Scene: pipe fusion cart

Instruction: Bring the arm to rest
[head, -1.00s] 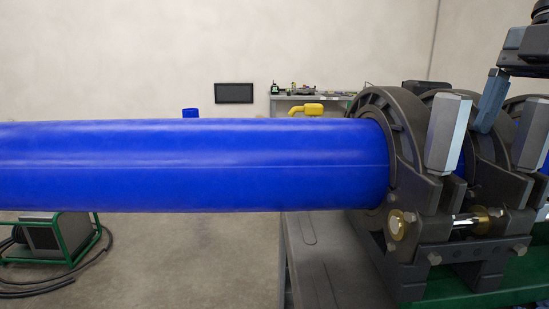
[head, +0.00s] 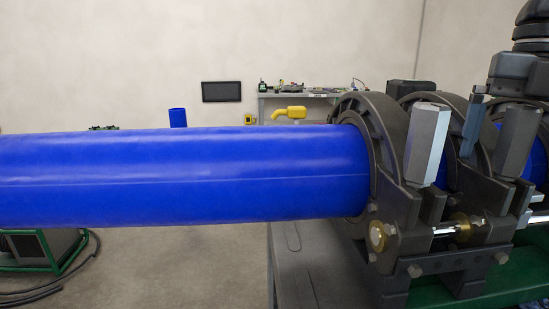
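Dark parts of my arm (head: 528,62) show at the upper right edge, above and behind the clamp machine. I cannot make out the fingers of my gripper or whether they hold anything. A narrow blue-grey piece (head: 472,125) stands just below and left of the arm parts, among the clamp rings. I cannot tell whether it touches them.
A long blue pipe (head: 180,180) runs in from the left into the dark clamp rings (head: 365,110). Grey clamp nuts (head: 428,145) stand upright on the machine. A yellow tool (head: 290,113), a back bench (head: 262,105) and a wall screen (head: 221,92) lie behind.

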